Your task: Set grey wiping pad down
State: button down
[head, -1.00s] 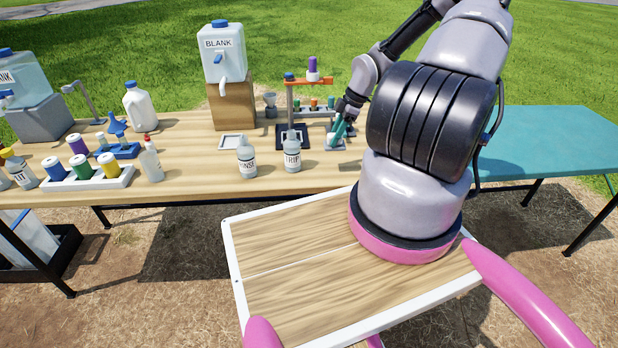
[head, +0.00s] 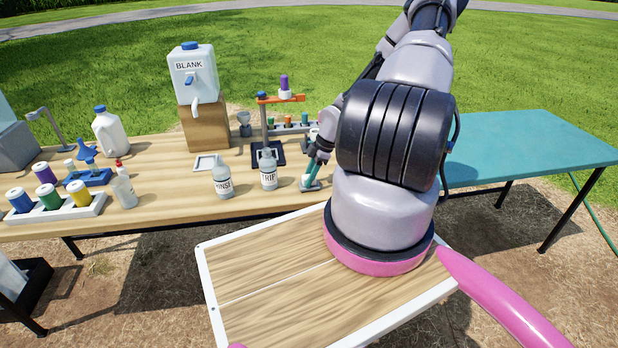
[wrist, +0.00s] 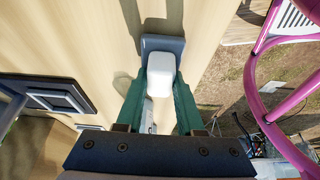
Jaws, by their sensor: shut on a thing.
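My gripper (head: 318,168) has green fingers and is at the near right part of the wooden table. In the wrist view my gripper (wrist: 160,100) is shut on the grey wiping pad (wrist: 165,43), with its white upper block (wrist: 153,75) between the fingertips. The pad's blue-grey base shows beyond the fingers. In the head view the grey wiping pad (head: 311,186) is low at the table's front edge, right of the TRIP bottle. I cannot tell whether its base touches the wood.
The TRIP bottle (head: 268,170) and RINSE bottle (head: 222,177) stand left of my gripper. Behind is a stand with an orange arm (head: 281,99) on a dark base. A teal table (head: 530,150) at right is clear.

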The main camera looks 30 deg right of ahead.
jog(key=shift+f, duration=0.15)
jog(key=c, duration=0.5)
grip_release()
jog(key=s+d+r+m+g+h, duration=0.1)
jog(key=s+d+r+m+h, duration=0.15)
jog(key=r, duration=1.05)
jog(key=s+d+r+m+h, duration=0.1)
jog(key=r+m+h, duration=0.15)
jog(key=r, duration=0.95)
jog(key=s+a+r+m+t+y, duration=0.1)
jog(key=s+a+r+m, duration=0.3)
jog(key=r, duration=0.5)
jog(key=s+a+r+m+t+y, duration=0.1)
jog(key=s+a+r+m+t, duration=0.2)
jog(key=r, duration=0.7)
jog(key=s+a+r+m+t, duration=0.2)
jog(key=s+a+r+m, duration=0.5)
jog(key=s+a+r, duration=0.2)
jog(key=shift+s+a+r+t+y, duration=0.1)
jog(key=shift+a+r+t+y, duration=0.3)
jog(key=shift+r, duration=0.2)
